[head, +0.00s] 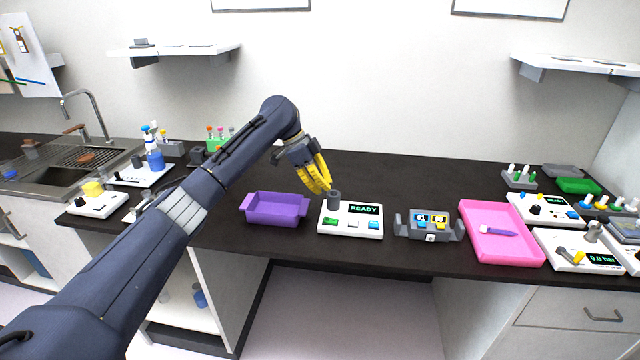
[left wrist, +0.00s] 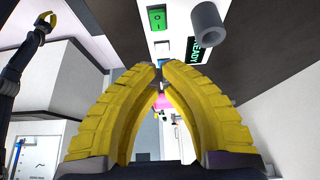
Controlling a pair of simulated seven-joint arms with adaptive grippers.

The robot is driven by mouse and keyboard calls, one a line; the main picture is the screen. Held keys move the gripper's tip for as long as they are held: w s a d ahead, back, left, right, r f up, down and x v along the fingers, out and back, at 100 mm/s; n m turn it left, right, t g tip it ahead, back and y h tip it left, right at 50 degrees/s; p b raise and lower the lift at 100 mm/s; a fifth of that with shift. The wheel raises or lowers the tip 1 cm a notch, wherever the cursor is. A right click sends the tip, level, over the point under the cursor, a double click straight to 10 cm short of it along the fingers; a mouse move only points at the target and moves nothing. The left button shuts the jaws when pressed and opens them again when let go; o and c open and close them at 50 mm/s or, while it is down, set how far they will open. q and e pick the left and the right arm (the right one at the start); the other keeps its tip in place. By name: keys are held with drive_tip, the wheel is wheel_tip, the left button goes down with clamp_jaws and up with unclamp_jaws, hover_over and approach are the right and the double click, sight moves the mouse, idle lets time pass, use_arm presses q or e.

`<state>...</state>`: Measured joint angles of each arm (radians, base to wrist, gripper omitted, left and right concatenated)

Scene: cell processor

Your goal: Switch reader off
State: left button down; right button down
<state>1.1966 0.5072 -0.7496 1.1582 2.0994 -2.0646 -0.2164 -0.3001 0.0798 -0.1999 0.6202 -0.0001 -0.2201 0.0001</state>
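The reader (head: 345,232) is a white box on the dark counter with a lit display reading READY (head: 363,209). It has a green rocker switch (head: 331,221) at its front left, a grey cylinder (head: 334,199) behind that, and white and blue buttons. The left wrist view shows the green switch (left wrist: 157,19), the cylinder (left wrist: 209,22) and the display (left wrist: 194,45). My left gripper (head: 328,188) is above the back left of the reader, apart from the switch. Its yellow fingertips (left wrist: 159,68) are together with nothing held. My right gripper (left wrist: 42,24) shows small at the left wrist view's edge; its opening is unclear.
A purple tray (head: 276,222) stands left of the reader. A grey device with two small displays (head: 430,236) and a pink tray (head: 472,236) holding a purple tool (head: 500,232) stand to the right. More instruments crowd the far right. Bare counter lies behind the reader.

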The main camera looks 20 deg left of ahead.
use_arm(q)
hover_over(332, 221)
wheel_tip(332, 221, down, 6)
drive_tip(key=shift+r, duration=0.25)
drive_tip(key=f, duration=0.2)
drive_tip(key=shift+a+f, duration=0.3)
drive_tip(key=shift+f, duration=0.1)
drive_tip(key=shift+a+f, duration=0.2)
drive_tip(key=shift+f, duration=0.4)
drive_tip(key=shift+s+a+f+h, duration=0.1)
drive_tip(key=shift+a+f+h, duration=0.2)
drive_tip(key=shift+f+h, duration=0.25)
drive_tip(key=shift+a+h, duration=0.1)
drive_tip(key=shift+h, duration=0.35)
drive_tip(key=shift+r, duration=0.1)
drive_tip(key=shift+d, duration=0.25)
